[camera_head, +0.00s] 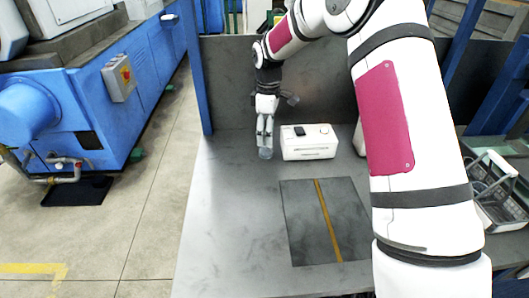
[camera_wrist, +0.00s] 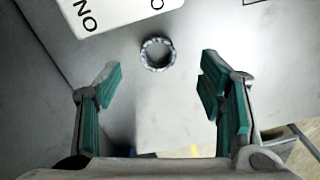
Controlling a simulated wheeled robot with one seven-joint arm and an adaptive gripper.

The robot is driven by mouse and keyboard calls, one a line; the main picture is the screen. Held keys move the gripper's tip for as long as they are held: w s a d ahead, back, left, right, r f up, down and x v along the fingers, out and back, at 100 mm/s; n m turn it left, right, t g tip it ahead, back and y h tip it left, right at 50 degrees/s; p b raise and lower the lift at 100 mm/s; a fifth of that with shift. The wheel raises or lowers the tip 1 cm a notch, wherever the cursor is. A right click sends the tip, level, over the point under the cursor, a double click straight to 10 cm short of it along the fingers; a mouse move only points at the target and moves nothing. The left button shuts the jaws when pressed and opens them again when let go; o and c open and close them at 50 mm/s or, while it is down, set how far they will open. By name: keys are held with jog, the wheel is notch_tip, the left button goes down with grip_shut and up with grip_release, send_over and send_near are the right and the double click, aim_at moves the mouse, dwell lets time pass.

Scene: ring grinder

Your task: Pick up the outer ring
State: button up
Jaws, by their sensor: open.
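The outer ring (camera_wrist: 145,57) is a small grey metal ring lying flat on the grey table, in the upper middle of the wrist view. My gripper (camera_wrist: 160,78) is open, with its green-padded fingers apart on either side of the view. The ring appears beyond the fingertips, roughly centred between them, and nothing is held. In the head view my gripper (camera_head: 265,147) points down near the back of the table, left of a white box. The ring cannot be made out clearly there beneath the fingers.
The white box (camera_head: 308,152) stands close to the right of my gripper; its lettered face (camera_wrist: 118,12) shows in the wrist view. A dark mat (camera_head: 298,215) with a yellow strip lies in front. A grey panel (camera_head: 225,75) closes the back. The table's left front is clear.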

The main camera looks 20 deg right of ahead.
jog(key=shift+w+a+f+p, duration=0.15)
jog(key=shift+f+p, duration=0.05)
jog(key=shift+f, duration=1.5)
jog(key=shift+w+a+f+p, duration=0.1)
jog(key=shift+f+p, duration=0.05)
jog(key=shift+f, duration=1.5)
jog(key=shift+c, duration=0.2)
jog(key=c, duration=1.2)
